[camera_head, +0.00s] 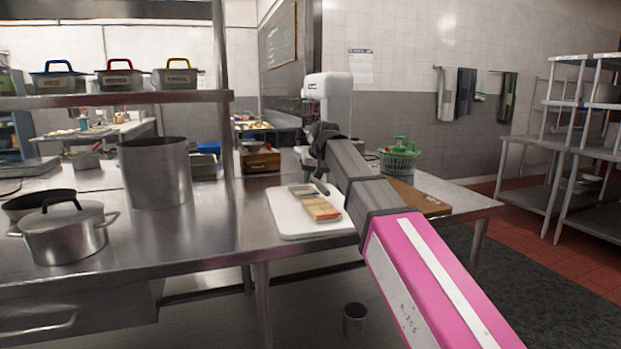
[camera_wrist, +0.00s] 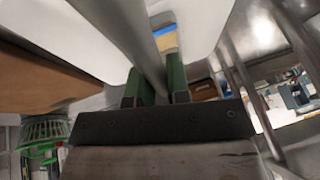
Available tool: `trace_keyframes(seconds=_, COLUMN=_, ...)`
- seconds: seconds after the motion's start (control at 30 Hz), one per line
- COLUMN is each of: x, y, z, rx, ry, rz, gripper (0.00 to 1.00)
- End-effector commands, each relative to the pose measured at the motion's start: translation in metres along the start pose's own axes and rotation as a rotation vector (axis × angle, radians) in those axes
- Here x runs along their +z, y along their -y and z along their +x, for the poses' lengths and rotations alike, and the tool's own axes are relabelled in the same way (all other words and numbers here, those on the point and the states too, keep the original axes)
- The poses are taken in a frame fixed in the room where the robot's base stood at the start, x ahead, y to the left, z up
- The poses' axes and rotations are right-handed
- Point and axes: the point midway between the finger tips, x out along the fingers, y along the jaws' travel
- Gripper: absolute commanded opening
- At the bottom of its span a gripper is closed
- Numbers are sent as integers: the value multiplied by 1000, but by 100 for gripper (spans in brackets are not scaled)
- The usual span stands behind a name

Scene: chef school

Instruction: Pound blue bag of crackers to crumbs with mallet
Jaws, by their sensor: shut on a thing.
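A flat bag of crackers (camera_head: 318,208), tan and orange with a bluish end, lies on a white cutting board (camera_head: 290,228) on the steel counter. In the wrist view its blue and yellow part (camera_wrist: 166,39) shows beyond my gripper. My gripper (camera_wrist: 155,85) has green fingers shut on a grey metal rod (camera_wrist: 140,40), which looks like the mallet's handle. The mallet's head cannot be made out. In the head view my gripper is small and dark above the back of the board, partly hidden by my arm. No contact between mallet and bag can be seen.
A tall steel pot (camera_head: 155,172) and a lidded pot (camera_head: 66,232) stand on the counter to the left. A white mixer (camera_head: 330,100), a wooden board (camera_head: 418,200) and a green spinner (camera_head: 398,160) are behind and right. A post-held shelf (camera_head: 120,98) overhangs the left side.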

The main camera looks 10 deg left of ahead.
Motion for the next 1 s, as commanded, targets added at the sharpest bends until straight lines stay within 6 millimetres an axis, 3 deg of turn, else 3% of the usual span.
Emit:
trace_keyframes(seconds=0.4, x=14, y=-7, z=32, rx=0, ry=0, rz=0, gripper=0)
trace_keyframes(seconds=1.0, x=10, y=-6, z=27, rx=0, ry=-1, rz=0, gripper=0)
